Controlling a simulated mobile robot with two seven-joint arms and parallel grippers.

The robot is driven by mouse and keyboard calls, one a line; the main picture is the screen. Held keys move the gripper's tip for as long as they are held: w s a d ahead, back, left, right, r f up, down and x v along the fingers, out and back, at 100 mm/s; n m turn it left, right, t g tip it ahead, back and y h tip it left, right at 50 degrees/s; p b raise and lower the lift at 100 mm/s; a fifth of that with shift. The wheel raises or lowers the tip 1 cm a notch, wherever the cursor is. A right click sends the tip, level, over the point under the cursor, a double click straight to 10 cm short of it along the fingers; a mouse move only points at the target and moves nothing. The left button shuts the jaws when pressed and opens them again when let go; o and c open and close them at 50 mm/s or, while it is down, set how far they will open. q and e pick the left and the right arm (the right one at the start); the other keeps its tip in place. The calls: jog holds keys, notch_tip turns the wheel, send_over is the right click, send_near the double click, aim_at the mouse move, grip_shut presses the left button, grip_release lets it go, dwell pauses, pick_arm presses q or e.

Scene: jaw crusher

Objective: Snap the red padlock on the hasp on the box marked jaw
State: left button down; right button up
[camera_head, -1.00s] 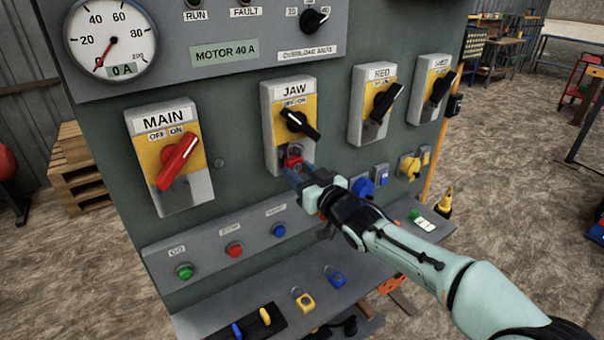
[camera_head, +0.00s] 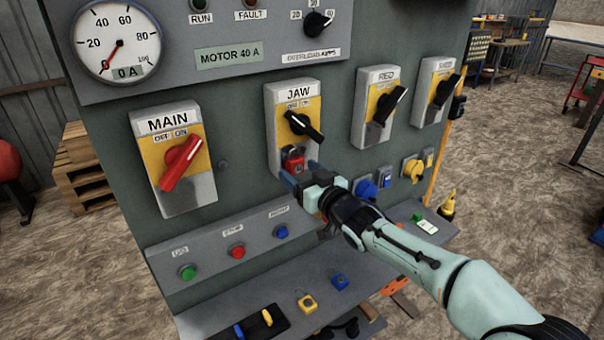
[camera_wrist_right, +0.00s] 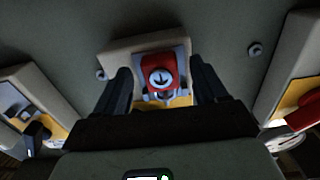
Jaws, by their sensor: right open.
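The box marked JAW (camera_head: 299,92) is on the grey panel, with a yellow face and a black rotary handle (camera_head: 303,126). The red padlock (camera_head: 293,162) is at the hasp on the box's lower part; whether its shackle is closed I cannot tell. In the right wrist view the padlock (camera_wrist_right: 160,74) shows a round silver keyway face with a dark mark. My right gripper (camera_head: 300,176) is at the padlock's lower edge. In the wrist view its dark fingers (camera_wrist_right: 163,88) stand apart, one on either side of the padlock, with gaps. The left gripper is out of view.
The MAIN box (camera_head: 173,157) with a red handle is to the left, and the RED box (camera_head: 380,106) to the right. Below are push buttons (camera_head: 237,252) and a shelf (camera_head: 262,289) with a yellow padlock (camera_head: 308,304) and a blue one (camera_head: 340,282).

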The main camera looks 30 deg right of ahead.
jog(key=shift+s+d+b, duration=0.15)
jog(key=shift+s+b, duration=0.55)
jog(key=shift+s, duration=0.8)
jog(key=s+b, duration=0.1)
jog(key=s, duration=0.5)
jog(key=shift+d, duration=0.2)
jog(key=shift+r, duration=0.1)
